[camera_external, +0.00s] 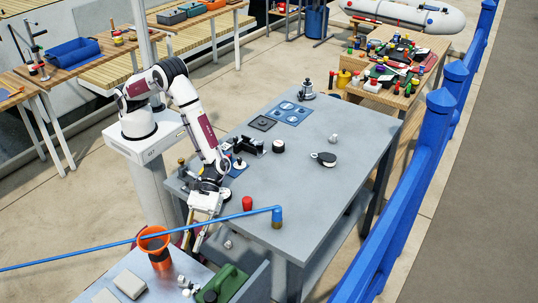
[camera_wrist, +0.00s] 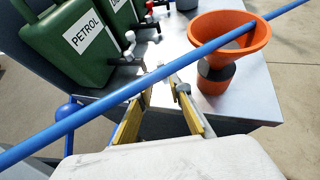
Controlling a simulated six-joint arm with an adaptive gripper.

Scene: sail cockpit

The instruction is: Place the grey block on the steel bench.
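Two pale grey slab-like blocks (camera_external: 130,283) lie on the low metal-topped table at the lower left in the external view; I cannot tell whether one is the task's grey block. No grey block is clear in the wrist view. A large steel-grey bench (camera_external: 320,195) fills the middle of the external view. My gripper (camera_external: 197,238) points down beside its near left edge, above the gap to the low table. In the wrist view my gripper (camera_wrist: 162,108) has its two yellowish fingers apart, with nothing visible between them.
A blue pole (camera_external: 100,255) crosses close to my gripper, its bent end over the bench. An orange funnel (camera_wrist: 228,45) and green petrol can (camera_wrist: 75,60) stand on the low table.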

